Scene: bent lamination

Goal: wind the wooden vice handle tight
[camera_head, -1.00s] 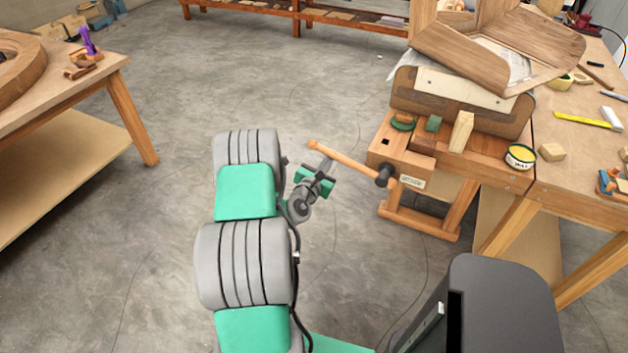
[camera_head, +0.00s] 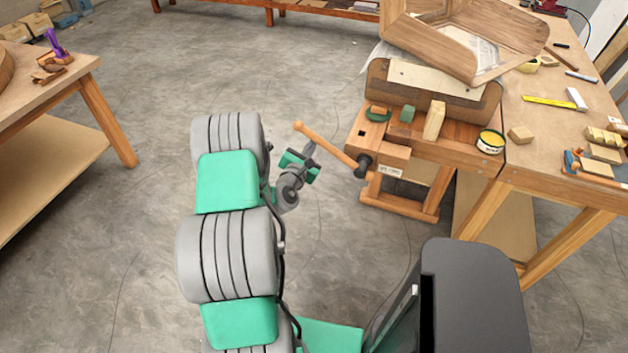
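The wooden vice handle (camera_head: 335,145) is a round bar with a knobbed end. It slants from upper left down to the right through the dark screw hub (camera_head: 364,165) on the front of the wooden vice (camera_head: 385,150). My gripper (camera_head: 309,149) is at the handle's left part, close to the knobbed end. One grey finger overlaps or touches the bar from below. The other finger is hard to make out, so I cannot tell whether the gripper is closed around the bar.
Another bench (camera_head: 85,75) stands at the left. The concrete floor (camera_head: 150,190) between them is clear.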

